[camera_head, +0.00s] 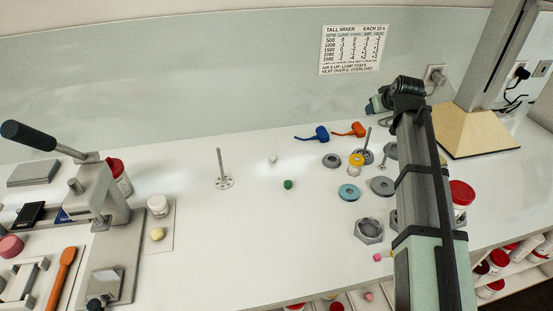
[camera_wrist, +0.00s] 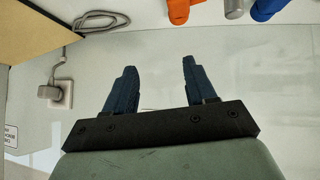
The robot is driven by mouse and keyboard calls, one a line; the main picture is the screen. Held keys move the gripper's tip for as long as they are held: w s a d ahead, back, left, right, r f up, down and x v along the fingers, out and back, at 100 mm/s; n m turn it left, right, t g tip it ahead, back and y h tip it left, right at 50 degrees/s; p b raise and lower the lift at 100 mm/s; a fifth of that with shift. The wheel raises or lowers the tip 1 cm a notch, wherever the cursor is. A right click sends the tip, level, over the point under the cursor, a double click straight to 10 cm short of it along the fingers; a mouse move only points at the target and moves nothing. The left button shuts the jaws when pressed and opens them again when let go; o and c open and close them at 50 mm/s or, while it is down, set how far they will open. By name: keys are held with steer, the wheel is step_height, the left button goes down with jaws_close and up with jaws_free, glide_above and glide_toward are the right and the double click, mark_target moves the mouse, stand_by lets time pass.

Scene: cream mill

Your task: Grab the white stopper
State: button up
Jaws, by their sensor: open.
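A small white piece, likely the white stopper (camera_head: 273,159), sits on the white counter near the middle of the head view, just behind a small green piece (camera_head: 288,184). My gripper (camera_head: 374,106) is raised at the back right, well to the right of the white piece and near the wall. In the wrist view my gripper (camera_wrist: 158,76) has its two dark fingers apart with nothing between them. The white piece does not show in the wrist view.
A rod on a perforated disc (camera_head: 224,182) stands left of the white piece. A blue clamp-like item (camera_head: 320,134) and an orange one (camera_head: 357,129) lie behind right. Grey rings and a hex part (camera_head: 369,231) crowd the right. A lever press (camera_head: 100,200) stands left.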

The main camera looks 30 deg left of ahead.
steer(key=s+a+n+g, duration=0.2)
steer(key=s+a+g, duration=0.1)
steer(key=s+a, duration=1.05)
steer(key=n+g+h, duration=0.1)
steer(key=g, duration=0.2)
glide_toward(273, 157)
steer(key=shift+x, duration=4.35)
steer(key=shift+c, duration=0.4)
steer(key=shift+r, duration=0.1)
jaws_close()
